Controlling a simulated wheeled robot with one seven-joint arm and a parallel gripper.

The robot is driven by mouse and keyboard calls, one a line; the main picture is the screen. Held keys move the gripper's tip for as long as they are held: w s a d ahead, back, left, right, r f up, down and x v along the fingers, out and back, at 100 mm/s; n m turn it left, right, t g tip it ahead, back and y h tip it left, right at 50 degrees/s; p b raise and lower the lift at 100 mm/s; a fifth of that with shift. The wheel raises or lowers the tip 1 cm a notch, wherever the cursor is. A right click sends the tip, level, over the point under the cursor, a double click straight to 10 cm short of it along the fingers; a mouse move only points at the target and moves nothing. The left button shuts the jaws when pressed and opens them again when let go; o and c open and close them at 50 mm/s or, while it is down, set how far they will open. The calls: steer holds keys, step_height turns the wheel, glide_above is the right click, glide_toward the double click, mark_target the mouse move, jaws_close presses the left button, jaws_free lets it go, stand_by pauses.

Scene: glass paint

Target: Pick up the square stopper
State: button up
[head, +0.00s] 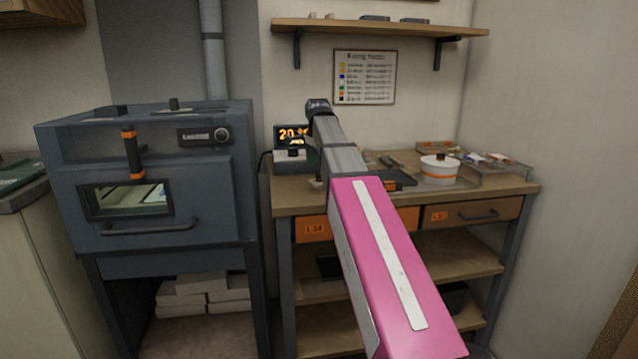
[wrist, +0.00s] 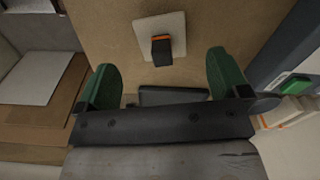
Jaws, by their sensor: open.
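The square stopper (wrist: 162,46) appears in the wrist view as a pale square plate with an orange and black knob, lying on a brown surface. My gripper (wrist: 161,62) is open, with its green fingers on either side of the view. The knob lies between the fingertips in the picture, with clear gaps on both sides, and I see no contact. The height between fingers and stopper is hard to judge. In the head view, my arm hides most of the gripper and I cannot make out the stopper clearly.
The workbench (head: 460,186) holds a lit display device (head: 291,135), a white pot with an orange band (head: 440,169) and clear trays (head: 497,164) on the right. The grey kiln (head: 150,195) stands left of the bench. A wall shelf (head: 380,28) is above.

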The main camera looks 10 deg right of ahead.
mark_target(319, 181)
steer(key=shift+w+d+f, duration=0.1)
steer(key=shift+d+f, duration=0.05)
steer(key=shift+f, duration=1.2)
steer(key=shift+d+f, duration=0.1)
steer(key=shift+f, duration=1.2)
steer(key=c, duration=1)
